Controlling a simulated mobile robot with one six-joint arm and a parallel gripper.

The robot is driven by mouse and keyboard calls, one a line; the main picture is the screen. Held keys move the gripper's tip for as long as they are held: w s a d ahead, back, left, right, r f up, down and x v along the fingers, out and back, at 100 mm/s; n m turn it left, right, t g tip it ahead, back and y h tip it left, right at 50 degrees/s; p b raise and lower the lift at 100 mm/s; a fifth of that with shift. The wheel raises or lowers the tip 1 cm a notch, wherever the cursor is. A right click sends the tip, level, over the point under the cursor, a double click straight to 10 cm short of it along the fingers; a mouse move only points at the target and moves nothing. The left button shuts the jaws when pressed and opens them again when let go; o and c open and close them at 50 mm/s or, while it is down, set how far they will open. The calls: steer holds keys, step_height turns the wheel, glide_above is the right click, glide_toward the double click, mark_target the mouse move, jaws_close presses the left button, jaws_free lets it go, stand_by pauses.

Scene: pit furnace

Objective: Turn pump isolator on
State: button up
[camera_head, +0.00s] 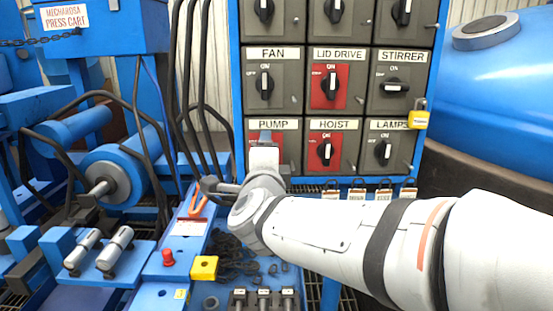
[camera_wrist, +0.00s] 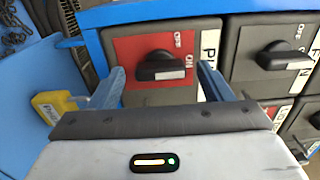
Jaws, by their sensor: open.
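The pump isolator (camera_head: 292,150) is a grey box with a red plate, under a PUMP label in the head view, and my gripper hides most of it. In the wrist view, its black knob (camera_wrist: 162,68) lies in line with the word ON, its white mark on the ON side. OFF is printed above it. My gripper (camera_wrist: 162,76) is open, with one blue finger on each side of the knob and visible gaps between. In the head view, my gripper (camera_head: 265,142) is in front of the pump isolator.
The fan isolator (camera_head: 265,85) is above and the hoist isolator (camera_head: 327,148) is to the right. A yellow padlock (camera_wrist: 55,104) is left of my gripper in the wrist view. Another padlock (camera_head: 419,116) hangs by the lamps switch. A blue tank (camera_head: 490,90) is at right.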

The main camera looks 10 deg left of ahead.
steer(key=p+v, duration=0.2)
steer(key=v, duration=0.5)
steer(key=shift+s, duration=0.4)
steer(key=shift+d, duration=0.1)
